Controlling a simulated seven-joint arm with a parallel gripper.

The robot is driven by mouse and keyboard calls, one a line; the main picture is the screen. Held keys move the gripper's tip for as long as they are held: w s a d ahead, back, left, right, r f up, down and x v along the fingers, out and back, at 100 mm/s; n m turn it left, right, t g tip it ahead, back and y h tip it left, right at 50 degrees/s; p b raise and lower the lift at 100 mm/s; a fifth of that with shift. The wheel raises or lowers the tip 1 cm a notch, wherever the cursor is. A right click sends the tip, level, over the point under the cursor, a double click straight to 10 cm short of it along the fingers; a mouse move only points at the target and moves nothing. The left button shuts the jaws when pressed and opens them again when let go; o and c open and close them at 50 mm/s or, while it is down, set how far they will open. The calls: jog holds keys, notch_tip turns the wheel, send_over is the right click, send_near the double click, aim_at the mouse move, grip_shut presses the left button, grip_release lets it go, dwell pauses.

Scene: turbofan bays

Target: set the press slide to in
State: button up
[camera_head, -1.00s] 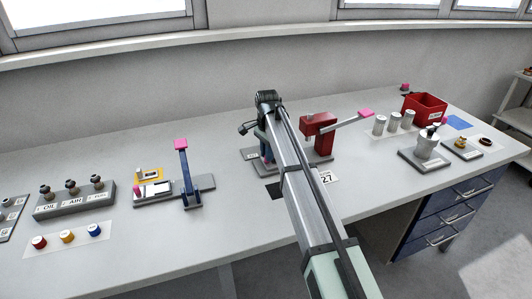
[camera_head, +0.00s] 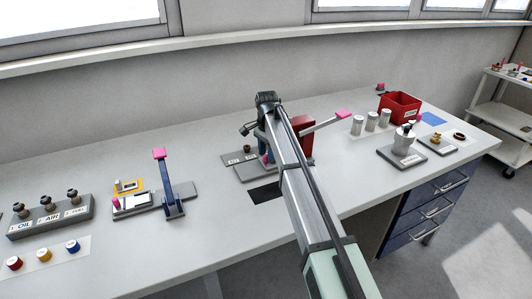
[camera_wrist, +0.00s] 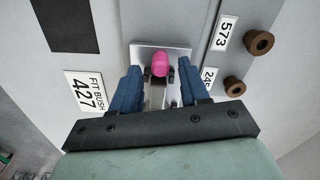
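The red press (camera_head: 306,134) stands on the bench, partly hidden behind my arm, with a lever (camera_head: 325,123) ending in a pink grip to the right. In the wrist view a pink knob (camera_wrist: 160,65) stands at a pale metal plate (camera_wrist: 143,52), next to a label reading "FIT BUSH 427" (camera_wrist: 87,94); it seems to be the press slide's knob. My gripper (camera_wrist: 160,79) is open, with one blue finger on each side of the knob and a gap visible at both. In the head view my gripper (camera_head: 263,143) is over the press base, its fingertips partly hidden.
Two brown bushes (camera_wrist: 259,43) sit by labels on the right in the wrist view. Left of the press is a blue lever fixture (camera_head: 170,190) with a pink top. Grey canisters (camera_head: 371,122) and a red bin (camera_head: 400,107) stand at the right.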

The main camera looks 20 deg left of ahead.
notch_tip(320, 180, up, 14)
dwell(0.8)
jog(key=shift+f, duration=0.1)
dwell(0.3)
